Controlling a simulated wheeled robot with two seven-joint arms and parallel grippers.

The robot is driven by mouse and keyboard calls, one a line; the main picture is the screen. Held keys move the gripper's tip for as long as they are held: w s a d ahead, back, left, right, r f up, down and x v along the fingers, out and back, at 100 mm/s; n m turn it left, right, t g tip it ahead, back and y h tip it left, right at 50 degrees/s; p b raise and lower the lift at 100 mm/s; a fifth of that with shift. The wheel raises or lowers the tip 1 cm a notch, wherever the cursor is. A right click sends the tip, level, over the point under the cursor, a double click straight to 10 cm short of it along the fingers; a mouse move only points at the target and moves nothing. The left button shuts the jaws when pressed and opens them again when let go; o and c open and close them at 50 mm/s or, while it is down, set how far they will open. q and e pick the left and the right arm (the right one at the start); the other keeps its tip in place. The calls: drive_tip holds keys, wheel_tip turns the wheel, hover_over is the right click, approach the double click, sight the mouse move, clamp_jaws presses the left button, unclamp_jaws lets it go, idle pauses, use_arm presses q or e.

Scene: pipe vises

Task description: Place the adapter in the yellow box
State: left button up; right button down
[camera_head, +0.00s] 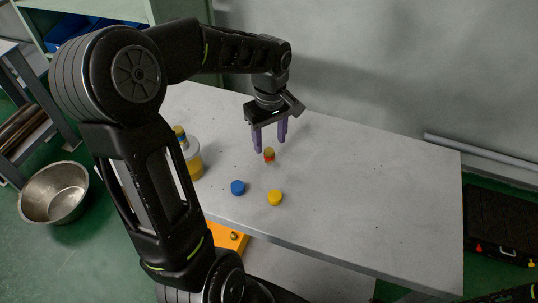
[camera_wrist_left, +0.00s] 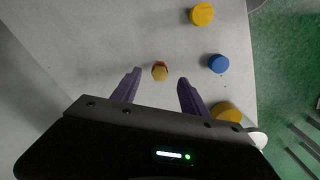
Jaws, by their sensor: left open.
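The adapter (camera_head: 269,155), a small brass-coloured piece with a red band, stands on the grey table. It also shows in the left wrist view (camera_wrist_left: 160,72), centred in the gap between the fingers. My left gripper (camera_head: 270,146) is open with its purple fingers pointing down, just above and around the adapter's place. Whether the fingertips are level with the adapter is hard to tell. An orange-yellow box (camera_head: 228,237) shows below the table's front edge, partly hidden by my left arm. My right gripper is not in view.
A blue cap (camera_head: 237,187) and a yellow cap (camera_head: 275,198) lie in front of the adapter. A yellow and white object (camera_head: 195,165) stands at the table's left, partly behind my arm. A metal bowl (camera_head: 55,192) is on the floor. The table's right side is clear.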

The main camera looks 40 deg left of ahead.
sight(270, 151)
use_arm(q)
drive_tip(key=shift+f, duration=0.45)
drive_tip(key=shift+f, duration=0.1)
wheel_tip(270, 151, down, 5)
drive_tip(key=shift+c, duration=0.4)
clamp_jaws()
idle(0.6)
